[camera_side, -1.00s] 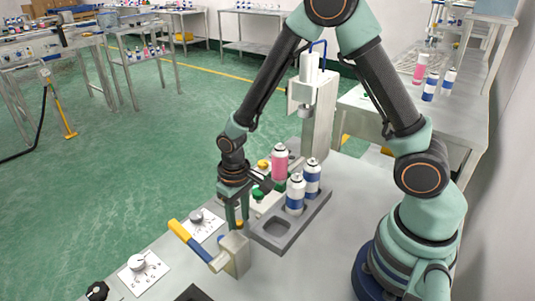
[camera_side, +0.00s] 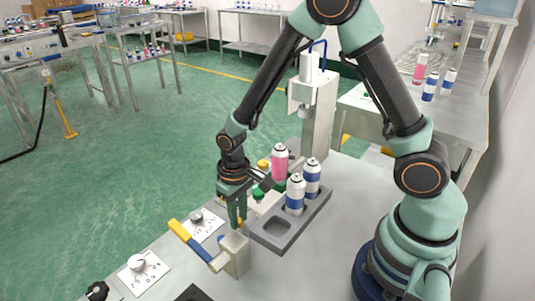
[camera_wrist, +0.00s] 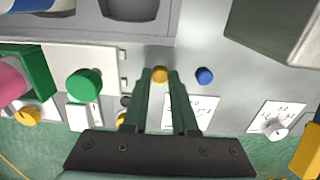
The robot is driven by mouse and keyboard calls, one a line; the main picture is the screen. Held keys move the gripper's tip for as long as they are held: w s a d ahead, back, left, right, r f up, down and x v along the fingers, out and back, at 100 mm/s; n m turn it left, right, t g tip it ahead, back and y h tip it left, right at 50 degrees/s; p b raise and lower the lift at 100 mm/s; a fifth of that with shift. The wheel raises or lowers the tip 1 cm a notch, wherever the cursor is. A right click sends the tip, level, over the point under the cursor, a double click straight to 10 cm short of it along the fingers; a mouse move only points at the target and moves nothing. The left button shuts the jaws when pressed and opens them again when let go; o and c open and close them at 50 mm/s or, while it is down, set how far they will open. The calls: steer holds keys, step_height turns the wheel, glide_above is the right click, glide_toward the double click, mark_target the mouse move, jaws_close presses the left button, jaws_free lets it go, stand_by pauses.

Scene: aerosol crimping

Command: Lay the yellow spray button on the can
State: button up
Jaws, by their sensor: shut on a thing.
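The yellow spray button (camera_wrist: 160,74) is small and round and sits between my fingertips. In the side view only a bit of yellow shows at the tips. My gripper (camera_wrist: 160,80) is shut on it, pointing down, low over the bench in front of the grey tray; it also shows in the side view (camera_side: 238,222). I cannot tell whether the button still touches the bench. In the side view two white and blue cans (camera_side: 295,195) (camera_side: 312,178) stand upright in the tray (camera_side: 283,242), whose front pocket is empty.
A blue button (camera_wrist: 205,75) lies close to my right finger. Green caps (camera_wrist: 84,86) are on the left. A tall press (camera_side: 318,110) rises behind the cans. Dial panels (camera_side: 140,273) line the bench edge.

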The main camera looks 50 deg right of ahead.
mark_target(280, 146)
steer(key=shift+r, duration=2.2)
steer(key=d+r+m, duration=0.2)
steer(key=d+r, duration=0.2)
steer(key=d, duration=0.1)
steer(key=d+r+m, duration=0.2)
steer(key=d+r, duration=0.3)
steer(key=d, duration=0.1)
steer(key=d+r+m, duration=0.2)
steer(key=d+r, duration=0.2)
steer(key=d, duration=0.2)
steer(key=shift+r, duration=0.3)
steer(key=shift+f, duration=1.55)
steer(key=shift+f, duration=0.15)
